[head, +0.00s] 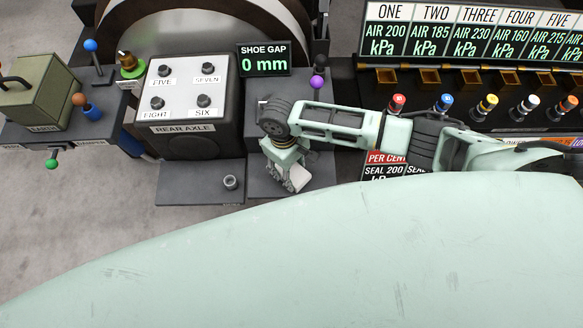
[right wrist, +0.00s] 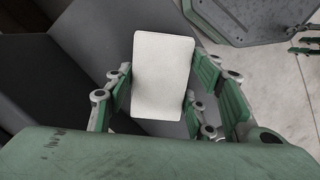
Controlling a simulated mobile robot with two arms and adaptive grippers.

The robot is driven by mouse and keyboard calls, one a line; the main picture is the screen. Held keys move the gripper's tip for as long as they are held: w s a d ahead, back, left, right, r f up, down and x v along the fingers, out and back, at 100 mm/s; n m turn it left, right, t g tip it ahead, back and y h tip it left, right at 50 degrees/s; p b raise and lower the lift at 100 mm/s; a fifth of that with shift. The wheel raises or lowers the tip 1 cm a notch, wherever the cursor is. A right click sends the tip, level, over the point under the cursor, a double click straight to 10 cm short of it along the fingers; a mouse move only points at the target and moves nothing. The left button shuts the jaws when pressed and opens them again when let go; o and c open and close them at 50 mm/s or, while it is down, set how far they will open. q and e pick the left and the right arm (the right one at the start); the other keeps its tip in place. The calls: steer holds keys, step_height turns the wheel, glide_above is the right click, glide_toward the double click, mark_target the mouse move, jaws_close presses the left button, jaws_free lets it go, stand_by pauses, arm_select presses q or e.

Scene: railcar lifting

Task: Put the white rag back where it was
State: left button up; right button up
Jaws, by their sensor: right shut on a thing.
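The white rag (right wrist: 163,75) is a pale, flat rectangle with rounded corners in the right wrist view. My right gripper (right wrist: 155,95) is shut on it, with green fingers at its left and right sides. In the head view my right gripper (head: 294,182) points down over the dark grey block to the right of the rear axle box. The rag (head: 298,178) shows there as a small whitish patch at the fingertips. I cannot tell whether the rag touches the surface below. My left gripper is not in view.
The rear axle box (head: 187,90) with several knobs stands left of my gripper. A shoe gap display (head: 264,59) reads 0 mm, beside a purple-knobbed lever (head: 317,82). Several coloured valves (head: 443,102) line the right side. A green box (head: 40,92) sits far left.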

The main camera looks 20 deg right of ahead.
steer(key=o, duration=1)
steer(key=shift+f, duration=0.1)
steer(key=r, duration=0.4)
steer(key=w+r, duration=0.1)
steer(key=r, duration=0.3)
steer(key=a+r+p, duration=0.1)
steer(key=r, duration=0.3)
steer(key=shift+w+r, duration=0.1)
steer(key=shift+w, duration=0.15)
